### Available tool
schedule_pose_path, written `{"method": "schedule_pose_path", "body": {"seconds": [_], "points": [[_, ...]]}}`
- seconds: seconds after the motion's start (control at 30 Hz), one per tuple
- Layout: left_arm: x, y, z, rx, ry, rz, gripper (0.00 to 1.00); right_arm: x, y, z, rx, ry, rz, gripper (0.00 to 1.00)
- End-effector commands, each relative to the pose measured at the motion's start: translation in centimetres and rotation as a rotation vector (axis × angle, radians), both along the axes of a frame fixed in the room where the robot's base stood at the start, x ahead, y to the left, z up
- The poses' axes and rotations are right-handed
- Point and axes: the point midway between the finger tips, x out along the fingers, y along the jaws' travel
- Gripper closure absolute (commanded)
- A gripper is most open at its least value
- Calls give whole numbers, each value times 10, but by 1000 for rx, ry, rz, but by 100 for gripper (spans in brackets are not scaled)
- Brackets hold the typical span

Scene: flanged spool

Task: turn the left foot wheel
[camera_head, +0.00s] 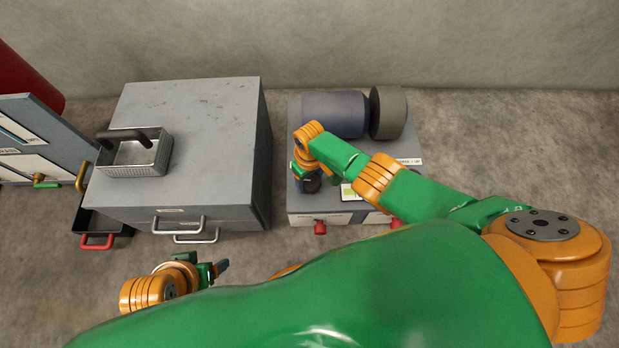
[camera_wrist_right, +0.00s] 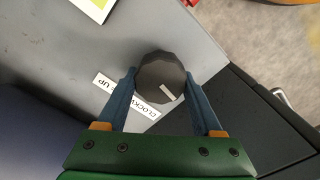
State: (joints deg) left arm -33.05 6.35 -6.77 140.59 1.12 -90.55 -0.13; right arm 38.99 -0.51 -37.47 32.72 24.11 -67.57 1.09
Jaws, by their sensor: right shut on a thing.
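The left foot wheel (camera_wrist_right: 161,80) is a dark, faceted round knob with a pale line mark on its top. It sits at the left of the grey machine's top, and a little of it shows in the head view (camera_head: 312,185). My right gripper (camera_wrist_right: 162,88) is shut on it, one blue finger on each side; it also shows in the head view (camera_head: 306,178). A white label (camera_wrist_right: 126,96) beside the wheel reads in part "CLOCKW" and "UP", partly hidden by a finger. My left gripper (camera_head: 218,269) is low at the left; its jaw opening is unclear.
The grey machine (camera_head: 300,206) carries a purple cylinder (camera_head: 335,113) and a dark disc (camera_head: 388,112) behind my right gripper. Red knobs (camera_head: 320,227) show on its front. A grey cabinet (camera_head: 200,110) with a metal basket (camera_head: 135,157) stands to the left.

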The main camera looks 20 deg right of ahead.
Motion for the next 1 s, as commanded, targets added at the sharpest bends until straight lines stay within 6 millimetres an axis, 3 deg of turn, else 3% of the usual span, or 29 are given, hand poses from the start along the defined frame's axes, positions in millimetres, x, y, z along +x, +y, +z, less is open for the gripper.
{"method": "schedule_pose_path", "body": {"seconds": [0.53,0.57,0.63,0.67,1.0], "points": [[1,0,-1,-1,-1,0,26,-1,0,0,-1,3,-23,88],[1,0,-1,-1,-1,0,26,-1,0,0,-1,3,-23,27],[1,0,-1,-1,-1,0,26,-1,0,0,-1,3,-23,8],[1,0,-1,-1,-1,0,26,-1,0,0,-1,2,-23,3],[2,0,1,-1,-5,1,26,0,0,2,0,0,-23,3]]}}
